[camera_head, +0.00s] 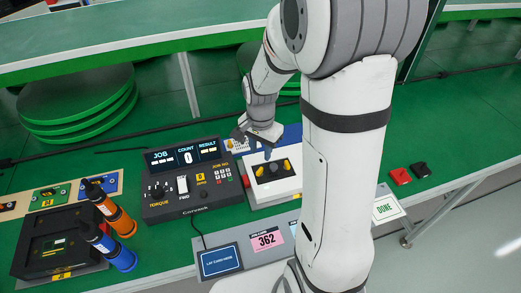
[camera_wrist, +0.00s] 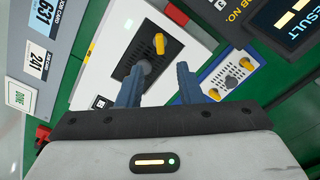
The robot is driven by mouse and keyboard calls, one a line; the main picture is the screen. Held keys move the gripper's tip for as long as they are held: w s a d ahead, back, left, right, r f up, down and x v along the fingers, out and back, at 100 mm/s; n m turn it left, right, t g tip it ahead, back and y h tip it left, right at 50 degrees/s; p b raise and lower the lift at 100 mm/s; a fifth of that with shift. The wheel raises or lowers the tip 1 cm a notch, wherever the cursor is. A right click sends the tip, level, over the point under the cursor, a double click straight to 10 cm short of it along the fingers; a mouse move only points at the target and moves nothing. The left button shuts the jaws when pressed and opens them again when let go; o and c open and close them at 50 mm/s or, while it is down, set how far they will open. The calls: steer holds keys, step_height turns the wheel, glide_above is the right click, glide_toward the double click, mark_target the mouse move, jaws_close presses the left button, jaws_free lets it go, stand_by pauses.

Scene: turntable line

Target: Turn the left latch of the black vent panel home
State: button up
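The black vent panel (camera_head: 284,173) is set in a white housing near the middle of the bench. In the head view the yellow latch (camera_head: 259,171) is the left one. My gripper (camera_head: 265,152) is over the panel's far side. In the wrist view its two blue fingers (camera_wrist: 158,78) stand apart with nothing held. I cannot tell the height above the panel.
A control box (camera_head: 190,182) with a display stands left of the panel. A blue-and-white plate (camera_wrist: 228,76) with knobs lies close beside the housing. Orange (camera_head: 118,220) and blue (camera_head: 117,252) cylindrical tools stand at left. Two red-and-black blocks (camera_head: 401,176) are at right.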

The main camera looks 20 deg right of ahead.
mark_target(259, 169)
steer(key=shift+o, duration=1.4)
steer(key=shift+a+r+n+p, duration=0.1)
steer(key=shift+r+n+p, duration=0.05)
steer(key=shift+n+p, duration=0.25)
steer(key=shift+o, duration=0.4)
steer(key=shift+w+a+r+n+g+p, duration=0.1)
steer(key=shift+w+r+n+g+p, duration=0.05)
steer(key=shift+n+p, duration=0.3)
steer(key=shift+w+a+r+n+g+p, duration=0.15)
steer(key=shift+n+p, duration=0.15)
steer(key=shift+n, duration=0.15)
step_height(259, 169, down, 9)
steer(key=n+g+h+p, duration=0.1)
steer(key=n+p, duration=0.2)
steer(key=n, duration=0.2)
steer(key=n+g+h+p, duration=0.1)
steer(key=n+p, duration=0.2)
steer(key=n, duration=0.2)
steer(key=n+g+h+p, duration=0.1)
steer(key=n+p, duration=0.2)
steer(key=n, duration=0.2)
steer(key=shift+a+r+p, duration=0.15)
steer(key=shift+r+p, duration=0.05)
steer(key=shift+p, duration=0.2)
